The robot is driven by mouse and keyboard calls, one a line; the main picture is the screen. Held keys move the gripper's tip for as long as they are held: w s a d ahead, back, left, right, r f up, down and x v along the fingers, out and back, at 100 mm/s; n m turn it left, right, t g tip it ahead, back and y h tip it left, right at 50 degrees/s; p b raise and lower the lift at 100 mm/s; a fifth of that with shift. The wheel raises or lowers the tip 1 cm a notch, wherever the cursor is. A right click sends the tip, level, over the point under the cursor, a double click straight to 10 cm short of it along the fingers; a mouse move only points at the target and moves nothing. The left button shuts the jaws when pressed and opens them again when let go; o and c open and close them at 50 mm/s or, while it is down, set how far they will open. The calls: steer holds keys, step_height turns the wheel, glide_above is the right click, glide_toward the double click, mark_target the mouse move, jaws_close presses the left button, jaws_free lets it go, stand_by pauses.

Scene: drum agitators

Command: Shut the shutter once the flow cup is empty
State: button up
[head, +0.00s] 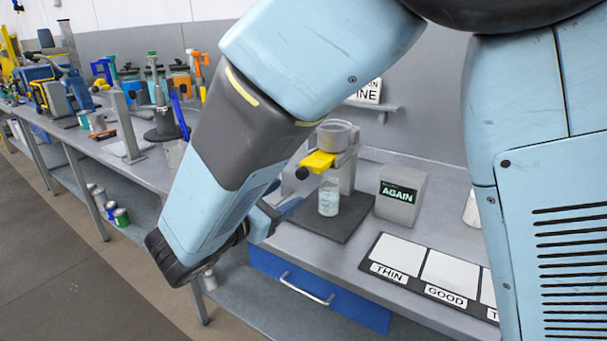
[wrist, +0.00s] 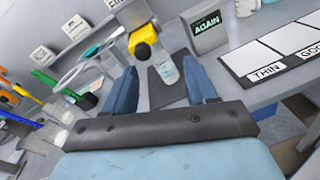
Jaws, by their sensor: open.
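The flow cup (head: 338,135) is a grey cup on a grey stand in the head view. Its inside is not clear enough to tell what it holds. The yellow shutter (head: 317,160) with a black knob sticks out beneath the cup; it also shows in the wrist view (wrist: 143,34). A clear jar (head: 329,199) with pale contents stands below it on a dark mat (head: 345,222). My gripper (wrist: 160,78) is open and empty, its blue fingers pointing toward the stand, apart from the shutter. In the head view my arm partly hides it.
A grey box (head: 401,196) with a display reading AGAIN stands right of the jar. A board (head: 425,292) with white panels labelled THIN and GOOD lies at the front right. Several tools and cans crowd the bench at the left. A blue drawer (head: 320,292) is below.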

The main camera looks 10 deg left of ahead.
mark_target(300, 175)
steer(key=shift+n+t+y, duration=0.6)
steer(key=shift+n+t, duration=0.1)
steer(key=shift+n, duration=0.1)
steer(key=x, duration=0.3)
steer(key=a+x, duration=0.1)
steer(key=x, duration=0.3)
steer(key=w+a+x, duration=0.1)
steer(key=x, duration=0.3)
steer(key=shift+f, duration=0.2)
jaws_close()
